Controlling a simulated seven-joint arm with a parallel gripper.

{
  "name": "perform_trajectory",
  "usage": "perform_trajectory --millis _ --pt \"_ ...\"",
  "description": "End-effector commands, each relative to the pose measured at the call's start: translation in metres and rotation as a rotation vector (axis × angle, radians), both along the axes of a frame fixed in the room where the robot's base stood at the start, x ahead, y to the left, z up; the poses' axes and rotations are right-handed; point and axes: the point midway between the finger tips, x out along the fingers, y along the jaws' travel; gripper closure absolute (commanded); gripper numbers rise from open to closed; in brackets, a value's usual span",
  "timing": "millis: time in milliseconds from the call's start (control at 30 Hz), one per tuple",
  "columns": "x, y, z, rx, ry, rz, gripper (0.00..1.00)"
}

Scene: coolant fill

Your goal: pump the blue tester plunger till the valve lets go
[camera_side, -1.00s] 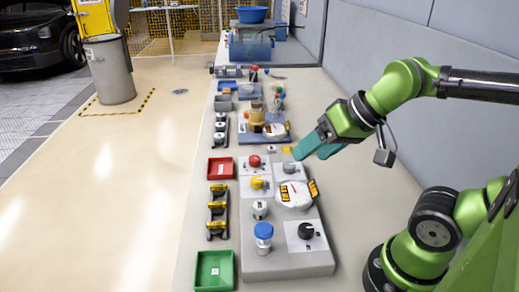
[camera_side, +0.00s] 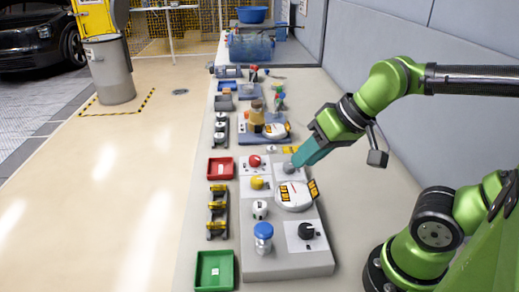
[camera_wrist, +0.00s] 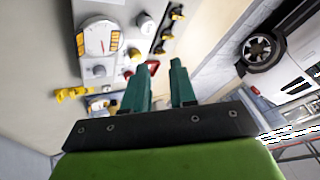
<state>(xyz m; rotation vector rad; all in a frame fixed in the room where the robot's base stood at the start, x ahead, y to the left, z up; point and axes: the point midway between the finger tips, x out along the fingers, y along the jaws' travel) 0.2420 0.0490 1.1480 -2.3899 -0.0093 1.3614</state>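The tester with the blue cap (camera_side: 263,231), which I take for the plunger, stands upright on the near left of the grey panel (camera_side: 285,265). Its body below the cap is clear or pale. My gripper (camera_side: 295,163) is far from it, at the panel's far end, close to a grey knob (camera_side: 289,168). Whether it touches that knob I cannot tell. In the wrist view the teal fingers (camera_wrist: 164,65) are apart with nothing seen between them. A round white gauge (camera_side: 293,195) sits mid-panel and also shows in the wrist view (camera_wrist: 100,37). I cannot make out the blue cap there.
The panel also bears a red button (camera_side: 255,161), a yellow knob (camera_side: 257,183), a white knob (camera_side: 260,208) and a black knob (camera_side: 306,230). A red tray (camera_side: 221,167) and a green tray (camera_side: 214,271) lie to the left. Bench at right is clear.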

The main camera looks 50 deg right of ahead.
Motion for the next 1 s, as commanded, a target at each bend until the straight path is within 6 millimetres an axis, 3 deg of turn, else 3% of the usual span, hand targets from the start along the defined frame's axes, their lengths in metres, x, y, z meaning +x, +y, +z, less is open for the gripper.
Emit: perform_trajectory --millis 33,167,467,700,1000 --pt "0.006 0.01 -0.001 -0.019 0.032 0.051 0.82" --pt "0.019 0.038 -0.001 -0.119 0.131 0.253 1.0" --pt "0.038 0.094 0.006 -0.412 0.342 0.832 1.0" --pt "0.034 0.093 0.022 -0.486 0.395 1.016 1.0" --pt "0.032 0.092 0.021 -0.486 0.397 1.038 1.0"
